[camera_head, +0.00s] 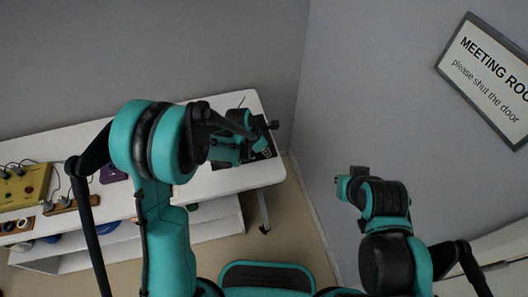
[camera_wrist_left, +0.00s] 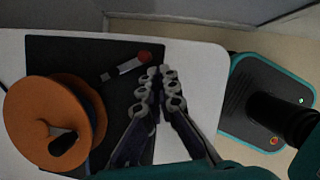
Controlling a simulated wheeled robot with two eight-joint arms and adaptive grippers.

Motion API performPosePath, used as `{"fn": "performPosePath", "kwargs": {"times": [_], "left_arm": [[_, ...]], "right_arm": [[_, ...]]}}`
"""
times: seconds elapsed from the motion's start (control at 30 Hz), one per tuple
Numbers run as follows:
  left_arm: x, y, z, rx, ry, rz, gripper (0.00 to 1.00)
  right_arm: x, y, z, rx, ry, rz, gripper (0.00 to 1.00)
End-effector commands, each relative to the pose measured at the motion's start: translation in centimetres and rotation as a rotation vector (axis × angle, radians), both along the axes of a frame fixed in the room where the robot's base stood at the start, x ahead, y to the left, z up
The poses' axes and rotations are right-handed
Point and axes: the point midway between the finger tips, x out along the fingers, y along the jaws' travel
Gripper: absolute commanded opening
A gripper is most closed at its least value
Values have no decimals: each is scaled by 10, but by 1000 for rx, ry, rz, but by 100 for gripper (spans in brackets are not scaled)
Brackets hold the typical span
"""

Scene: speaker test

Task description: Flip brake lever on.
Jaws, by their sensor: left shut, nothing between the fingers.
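The brake lever (camera_wrist_left: 125,67) is a short light grey bar with a red tip, on a black base plate (camera_wrist_left: 120,50) on the white table. An orange wheel (camera_wrist_left: 40,120) with a black knob sits on the same plate, left of the lever. My left gripper (camera_wrist_left: 162,73) is shut and empty, its fingertips just right of the red tip; I cannot tell whether they touch. In the head view my left gripper (camera_head: 262,130) is over the table's right end, and my arm hides most of the device. My right gripper (camera_head: 352,182) is away from the table, its fingers unclear.
The white table (camera_head: 235,180) has a lower shelf. A yellow box (camera_head: 25,187) with knobs and cables stands at its left, a purple item (camera_head: 112,172) nearer the middle. A wall with a sign (camera_head: 490,75) is on the right. My base shows beside the table.

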Motion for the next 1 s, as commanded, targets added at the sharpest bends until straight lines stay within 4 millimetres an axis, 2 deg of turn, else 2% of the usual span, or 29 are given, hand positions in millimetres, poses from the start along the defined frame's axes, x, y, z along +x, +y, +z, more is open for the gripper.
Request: {"fn": "performPosePath", "kwargs": {"times": [0.5,0.83,1.0], "left_arm": [[7,15,0,0,0,1,0],[7,15,0,0,0,0,0],[4,25,-1,0,0,-1,0]], "right_arm": [[0,0,-2,0,0,0,0],[0,0,-2,0,0,0,0],[0,0,-5,0,0,0,0]]}}
